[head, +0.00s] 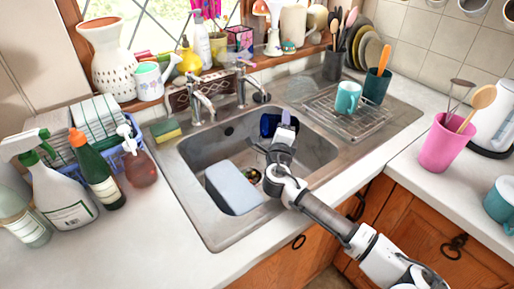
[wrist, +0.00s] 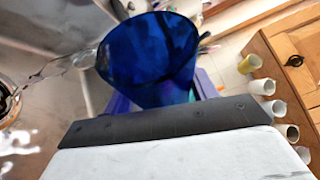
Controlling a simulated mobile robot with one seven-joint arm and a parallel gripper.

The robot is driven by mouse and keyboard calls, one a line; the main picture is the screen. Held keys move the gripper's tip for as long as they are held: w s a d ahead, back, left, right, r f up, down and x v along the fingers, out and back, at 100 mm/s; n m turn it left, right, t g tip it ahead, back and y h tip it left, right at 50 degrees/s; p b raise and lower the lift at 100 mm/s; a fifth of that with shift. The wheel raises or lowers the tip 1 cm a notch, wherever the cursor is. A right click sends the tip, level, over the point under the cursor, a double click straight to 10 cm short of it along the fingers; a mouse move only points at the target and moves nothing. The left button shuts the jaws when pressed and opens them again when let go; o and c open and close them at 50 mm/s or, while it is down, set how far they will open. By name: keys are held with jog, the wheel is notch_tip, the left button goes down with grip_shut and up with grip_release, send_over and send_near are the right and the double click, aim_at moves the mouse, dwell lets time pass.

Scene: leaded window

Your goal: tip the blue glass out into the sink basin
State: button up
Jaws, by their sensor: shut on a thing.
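The blue glass (head: 268,124) is held over the far right part of the sink basin (head: 204,150). My gripper (head: 282,128) is shut on it, reaching in from the front right. In the wrist view the glass (wrist: 145,60) fills the upper middle, tilted. A clear, shiny streak (wrist: 62,65) runs from beside the glass toward the left; it looks like water, but I cannot be sure. The head view does not show clearly which way the glass's mouth points. My arm hides part of the basin's right side.
A pale blue-grey block (head: 233,187) leans in the basin's front left. Two taps (head: 201,103) stand behind. A wire rack (head: 345,118) with a teal mug (head: 348,97) is at the right. A pink pot (head: 444,145) stands on the right counter.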

aim_at(280, 118)
jog(key=shift+d+r+n+t, duration=0.1)
jog(key=shift+r+n+t, duration=0.2)
jog(key=shift+r+n, duration=0.4)
dwell(0.5)
jog(key=shift+s+a+r+n+t, duration=0.1)
jog(key=shift+a+r+n+t, duration=0.1)
jog(key=shift+n, duration=0.3)
jog(key=shift+a+r+n+t, duration=0.1)
jog(key=shift+r+n, duration=0.1)
jog(key=shift+n, duration=0.3)
jog(key=shift+s+a+r+n+t, duration=0.15)
jog(key=shift+r+n+t, duration=0.1)
jog(key=shift+n, duration=0.25)
jog(key=shift+w+a+r+n+t, duration=0.1)
jog(key=shift+n+t, duration=0.15)
jog(key=shift+n, duration=0.25)
jog(key=m, duration=0.1)
jog(key=f+m+g, duration=0.1)
jog(key=shift+d+m, duration=0.3)
jog(key=shift+d, duration=0.1)
jog(key=shift+d+f+m, duration=0.1)
jog(key=shift+f+m, duration=0.1)
jog(key=shift+m, duration=0.3)
jog(key=shift+g, duration=0.3)
